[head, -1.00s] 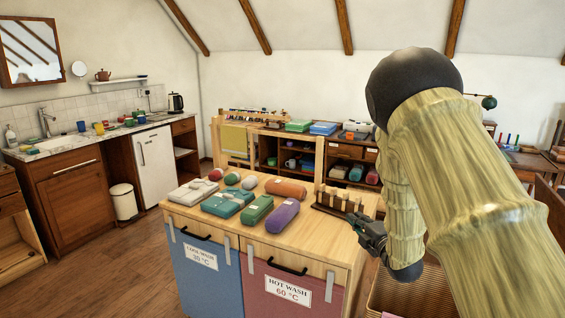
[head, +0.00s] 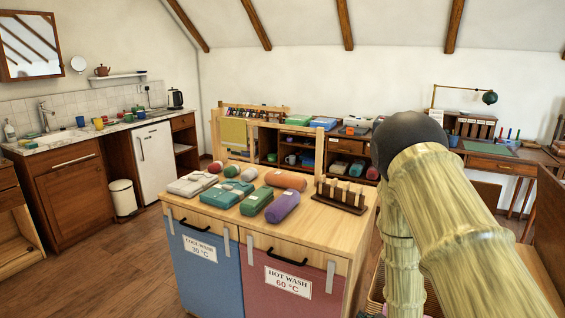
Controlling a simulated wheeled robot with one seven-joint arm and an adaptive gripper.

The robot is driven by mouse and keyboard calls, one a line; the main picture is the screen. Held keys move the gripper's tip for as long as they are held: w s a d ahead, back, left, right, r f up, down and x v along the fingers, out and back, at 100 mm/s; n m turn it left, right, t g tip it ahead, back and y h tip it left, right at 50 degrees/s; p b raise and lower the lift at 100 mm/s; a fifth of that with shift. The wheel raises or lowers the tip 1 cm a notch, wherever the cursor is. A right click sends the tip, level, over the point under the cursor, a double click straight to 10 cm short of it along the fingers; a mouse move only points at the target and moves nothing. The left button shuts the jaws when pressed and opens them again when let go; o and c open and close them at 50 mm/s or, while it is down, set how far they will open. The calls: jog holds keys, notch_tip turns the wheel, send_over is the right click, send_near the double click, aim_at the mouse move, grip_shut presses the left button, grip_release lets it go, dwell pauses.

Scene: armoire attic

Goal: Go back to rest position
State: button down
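My arm shows at the right of the head view, with its dark rounded joint above the right end of the laundry cabinet. My gripper is out of the picture now, hidden behind my arm or below the frame edge. The cabinet's wooden top (head: 327,224) carries rolled and folded cloths, among them a purple roll (head: 283,206), a green roll (head: 256,201), an orange roll (head: 285,180) and a teal folded cloth (head: 227,194). A wooden peg rack (head: 341,196) stands near the right end of the top, clear of my arm in the picture.
The blue cool-wash front (head: 207,264) and the red hot-wash front (head: 291,290) face me. A wicker basket (head: 375,290) is partly hidden behind my arm. A desk (head: 495,161) stands at the back right. Wooden floor (head: 110,260) is open at the left.

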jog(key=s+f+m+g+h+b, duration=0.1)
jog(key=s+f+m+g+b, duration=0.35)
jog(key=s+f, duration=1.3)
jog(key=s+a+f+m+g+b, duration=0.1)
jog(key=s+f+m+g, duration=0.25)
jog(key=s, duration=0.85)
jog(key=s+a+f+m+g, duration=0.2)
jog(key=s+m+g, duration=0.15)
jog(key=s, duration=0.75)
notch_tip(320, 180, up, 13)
jog(key=p, duration=1.3)
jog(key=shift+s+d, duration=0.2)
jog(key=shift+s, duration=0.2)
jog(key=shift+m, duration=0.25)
